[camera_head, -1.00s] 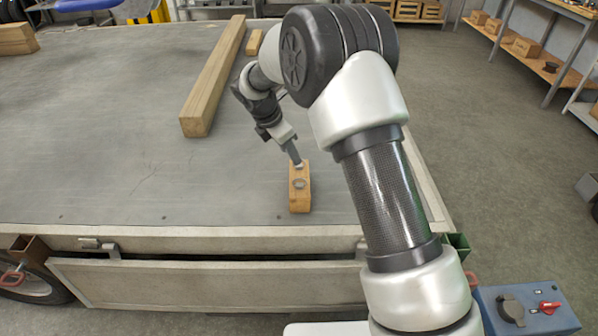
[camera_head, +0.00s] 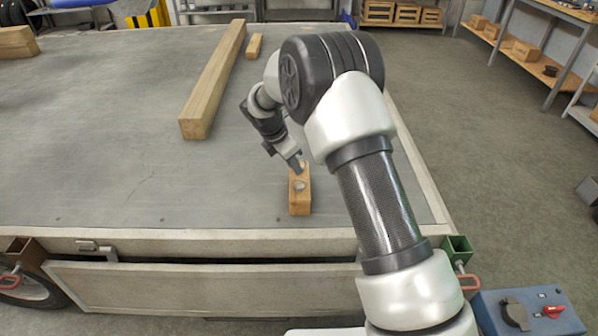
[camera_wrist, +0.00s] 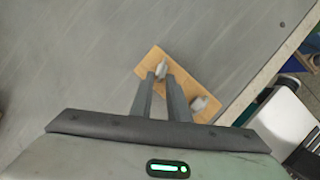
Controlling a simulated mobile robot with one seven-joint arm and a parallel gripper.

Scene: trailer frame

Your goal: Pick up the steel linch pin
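A short wooden block (camera_head: 300,206) lies on the trailer deck near its front edge and carries small grey metal pieces. One metal piece (camera_head: 299,186) sits near the block's middle. In the wrist view, one piece (camera_wrist: 205,104) is to the right of my fingers. Another piece (camera_wrist: 160,68) shows at my fingertips; I cannot tell which one is the steel linch pin. My gripper (camera_head: 298,168) is low over the block's far end. In the wrist view its two fingers (camera_wrist: 161,77) are a little apart, with the second piece between their tips. Contact is not clear.
A long wooden beam (camera_head: 215,85) lies on the trailer deck (camera_head: 110,150) behind and left of the block. A small wood piece (camera_head: 254,46) lies farther back. Another timber (camera_head: 15,42) is at the far left. The deck left of the block is clear.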

